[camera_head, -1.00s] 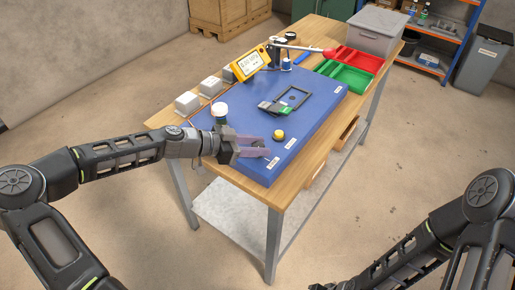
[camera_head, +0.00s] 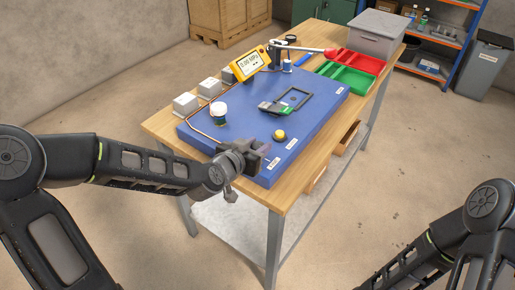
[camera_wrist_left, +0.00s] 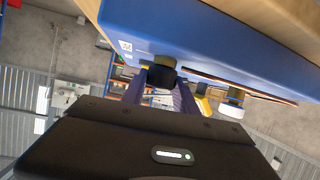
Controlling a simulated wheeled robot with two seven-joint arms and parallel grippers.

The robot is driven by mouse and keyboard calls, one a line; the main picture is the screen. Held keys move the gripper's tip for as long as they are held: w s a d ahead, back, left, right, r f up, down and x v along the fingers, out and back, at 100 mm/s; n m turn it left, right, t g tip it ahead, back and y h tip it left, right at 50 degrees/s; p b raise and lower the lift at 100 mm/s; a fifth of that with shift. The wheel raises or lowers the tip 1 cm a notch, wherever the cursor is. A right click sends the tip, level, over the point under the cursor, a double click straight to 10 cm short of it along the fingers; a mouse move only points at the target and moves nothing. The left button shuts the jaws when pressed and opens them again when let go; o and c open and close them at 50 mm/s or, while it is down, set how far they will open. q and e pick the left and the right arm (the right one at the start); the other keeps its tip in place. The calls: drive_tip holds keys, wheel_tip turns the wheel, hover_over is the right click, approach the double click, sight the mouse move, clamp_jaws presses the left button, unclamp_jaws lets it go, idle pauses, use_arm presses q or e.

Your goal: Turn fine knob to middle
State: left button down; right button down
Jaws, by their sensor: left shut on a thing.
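A yellow knob (camera_head: 279,134) stands on the panel a little beyond the gripper. A yellow gauge (camera_head: 250,64) with a digital display stands at the back. My right gripper is out of view.
Whitish blocks (camera_head: 186,104) line the left side. A black frame (camera_head: 291,99) lies mid-panel. Red (camera_head: 357,60) and green (camera_head: 345,76) trays stand at the far right.

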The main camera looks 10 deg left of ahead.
use_arm(q)
drive_tip(key=shift+n+y, duration=0.3)
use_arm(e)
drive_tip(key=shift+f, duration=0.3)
use_arm(q)
drive_tip(key=c, duration=1)
unclamp_jaws()
drive_tip(key=shift+o, duration=0.2)
